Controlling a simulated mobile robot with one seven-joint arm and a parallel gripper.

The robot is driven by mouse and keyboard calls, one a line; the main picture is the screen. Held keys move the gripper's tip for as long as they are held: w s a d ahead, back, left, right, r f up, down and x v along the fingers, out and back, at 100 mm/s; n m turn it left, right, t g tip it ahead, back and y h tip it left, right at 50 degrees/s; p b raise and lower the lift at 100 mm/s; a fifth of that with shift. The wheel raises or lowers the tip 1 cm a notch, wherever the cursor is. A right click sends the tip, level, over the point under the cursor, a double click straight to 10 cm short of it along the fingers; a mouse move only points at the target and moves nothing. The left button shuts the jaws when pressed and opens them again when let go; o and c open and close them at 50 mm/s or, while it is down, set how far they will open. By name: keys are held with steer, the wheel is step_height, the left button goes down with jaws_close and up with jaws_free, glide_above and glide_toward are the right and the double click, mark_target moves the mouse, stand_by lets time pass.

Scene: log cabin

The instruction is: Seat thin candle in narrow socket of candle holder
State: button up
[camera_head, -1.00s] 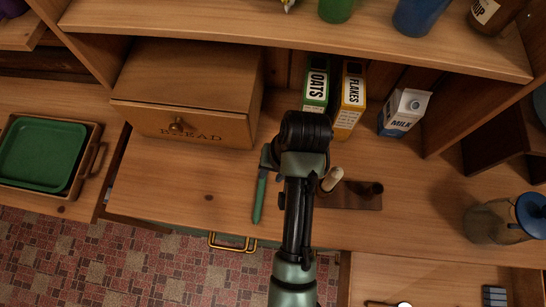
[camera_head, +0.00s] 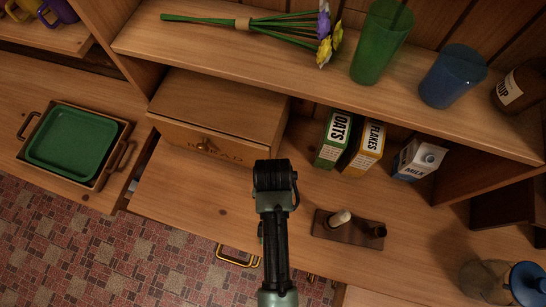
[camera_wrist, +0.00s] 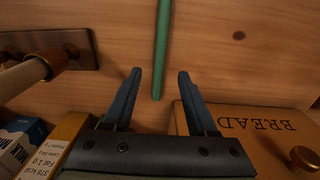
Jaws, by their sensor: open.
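The thin green candle (camera_wrist: 162,45) lies flat on the wooden counter in the wrist view. Its near end lies between the fingertips of my gripper (camera_wrist: 158,76), which is open and empty, with a gap on both sides. I cannot tell the height above it. In the head view my arm hides the candle and the fingers. The dark wooden candle holder (camera_head: 351,239) stands on the counter right of my arm. A thick cream candle (camera_head: 340,217) stands at its left end; a dark, empty socket (camera_head: 377,232) is at its right. The holder (camera_wrist: 87,45) is at upper left in the wrist view.
Behind my gripper stand the bread box (camera_head: 214,119), oats box (camera_head: 332,142), flakes box (camera_head: 364,150) and milk carton (camera_head: 417,160). The shelf above bears flowers and cups. A glass jug (camera_head: 486,281) stands at right. The counter left of my arm is clear.

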steer(key=shift+w+f, duration=0.1)
steer(key=shift+f, duration=0.8)
steer(key=shift+s+f+p, duration=0.2)
steer(key=shift+f+p, duration=0.35)
steer(key=shift+f, duration=2.15)
jaws_close()
